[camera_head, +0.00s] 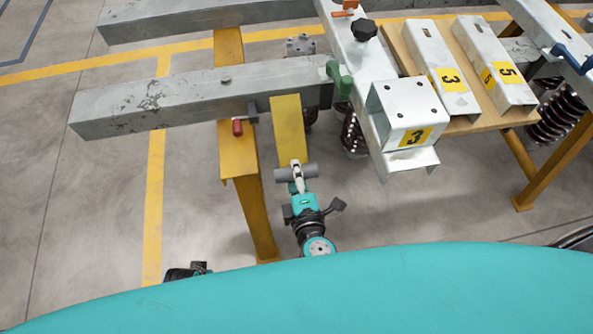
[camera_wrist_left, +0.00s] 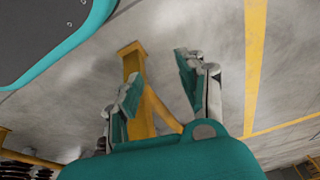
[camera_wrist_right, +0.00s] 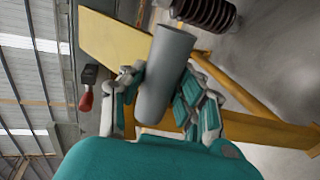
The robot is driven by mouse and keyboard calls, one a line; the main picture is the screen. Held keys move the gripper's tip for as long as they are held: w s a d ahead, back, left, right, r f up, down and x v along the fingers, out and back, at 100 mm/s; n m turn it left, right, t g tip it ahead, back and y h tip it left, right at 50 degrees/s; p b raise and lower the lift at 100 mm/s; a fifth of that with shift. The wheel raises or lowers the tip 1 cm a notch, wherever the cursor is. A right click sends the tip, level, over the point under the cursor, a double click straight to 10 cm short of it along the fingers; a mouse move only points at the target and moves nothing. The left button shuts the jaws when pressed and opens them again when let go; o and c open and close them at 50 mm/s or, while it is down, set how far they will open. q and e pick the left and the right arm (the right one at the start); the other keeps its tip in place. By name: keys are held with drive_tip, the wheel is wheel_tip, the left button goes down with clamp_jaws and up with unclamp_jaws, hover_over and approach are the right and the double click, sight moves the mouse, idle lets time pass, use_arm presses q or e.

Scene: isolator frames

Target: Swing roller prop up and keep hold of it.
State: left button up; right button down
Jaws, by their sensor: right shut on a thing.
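The roller prop is a flat yellow plate (camera_head: 288,128) with a grey roller (camera_head: 308,171) across its near end. In the head view it hangs beside the long grey beam, its plate sloping down toward me. My right gripper (camera_head: 298,178) is shut on the roller. In the right wrist view the grey roller (camera_wrist_right: 168,75) lies between the fingers, with the yellow plate (camera_wrist_right: 115,40) behind it. My left gripper (camera_wrist_left: 163,88) is open and empty, with a yellow stand leg beyond it. Only a dark part of it shows at the bottom of the head view.
A grey beam (camera_head: 180,100) rests over a yellow post (camera_head: 240,165). A red-handled pin (camera_head: 237,127) sticks out beside the plate. To the right are a bracket marked 3 (camera_head: 405,110), a wooden board with more brackets, and dark coil springs. Floor at the left is clear.

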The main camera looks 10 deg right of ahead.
use_arm(q)
drive_tip(key=shift+s+f, duration=0.15)
drive_tip(key=shift+f, duration=0.25)
use_arm(e)
drive_tip(key=shift+r, duration=0.2)
drive_tip(key=shift+r+p, duration=0.2)
drive_tip(key=shift+p, duration=0.45)
drive_tip(key=shift+s+r+p, duration=0.1)
drive_tip(key=shift+r+p, duration=0.05)
drive_tip(key=shift+p, duration=0.35)
drive_tip(key=shift+s+r+g+p, duration=0.2)
drive_tip(key=shift+r+g+p, duration=0.25)
drive_tip(key=shift+p, duration=0.8)
use_arm(q)
drive_tip(key=s+a+f+p, duration=0.1)
drive_tip(key=s+f, duration=0.3)
drive_tip(key=s, duration=0.5)
drive_tip(key=s+a+f+g+p, duration=0.1)
drive_tip(key=s+a+f+p, duration=0.1)
drive_tip(key=s+f, duration=0.3)
drive_tip(key=s+p, duration=0.1)
drive_tip(key=s, duration=0.3)
drive_tip(key=shift+f+g+p, duration=0.3)
use_arm(e)
drive_tip(key=shift+s+r+g, duration=0.35)
drive_tip(key=shift+r+g, duration=0.15)
drive_tip(key=shift+g, duration=0.05)
